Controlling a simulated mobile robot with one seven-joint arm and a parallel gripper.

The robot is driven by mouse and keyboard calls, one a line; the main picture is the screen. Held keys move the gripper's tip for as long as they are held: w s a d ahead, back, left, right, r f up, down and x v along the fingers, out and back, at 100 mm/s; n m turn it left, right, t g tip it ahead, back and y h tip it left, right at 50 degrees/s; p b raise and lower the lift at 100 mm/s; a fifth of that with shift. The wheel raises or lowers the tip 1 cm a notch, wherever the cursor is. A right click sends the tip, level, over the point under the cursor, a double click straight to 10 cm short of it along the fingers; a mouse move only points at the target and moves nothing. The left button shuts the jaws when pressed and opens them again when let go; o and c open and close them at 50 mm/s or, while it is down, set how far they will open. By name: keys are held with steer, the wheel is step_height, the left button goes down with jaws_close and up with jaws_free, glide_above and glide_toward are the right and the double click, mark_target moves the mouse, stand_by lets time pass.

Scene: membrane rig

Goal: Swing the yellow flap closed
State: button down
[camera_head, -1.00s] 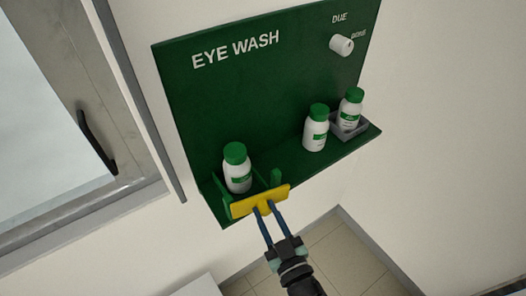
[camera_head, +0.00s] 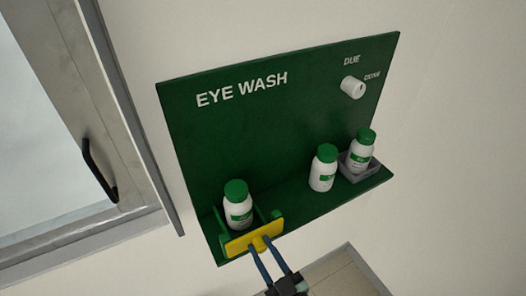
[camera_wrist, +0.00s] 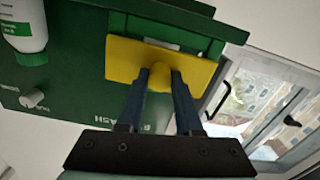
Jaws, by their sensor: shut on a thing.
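The yellow flap (camera_head: 236,247) stands across the front of a green holder at the left end of the eye wash shelf. A white bottle with a green cap (camera_head: 237,207) stands upright in the holder behind it. My gripper (camera_head: 262,244) comes from below, with its two blue fingers at the flap's front. In the wrist view, my gripper (camera_wrist: 160,84) is shut on the yellow knob on the front of the flap (camera_wrist: 122,62). The fingers hide part of the flap. I cannot tell whether the flap's edge touches the holder sides.
Two more bottles (camera_head: 323,168) (camera_head: 362,152) stand to the right, the farther one in a grey tray (camera_head: 360,176). A white knob (camera_head: 352,88) is on the green board (camera_head: 270,130) at upper right. A window with a dark handle (camera_head: 98,170) is at the left.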

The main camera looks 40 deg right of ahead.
steer(key=c, duration=0.6)
jaws_free()
steer(key=shift+w+d, duration=0.1)
steer(key=shift+o, duration=0.2)
steer(key=s+a+b, duration=0.2)
steer(key=s+b, duration=0.2)
steer(key=s, duration=0.8)
steer(key=shift+s+a, duration=0.35)
steer(key=shift+s, duration=0.05)
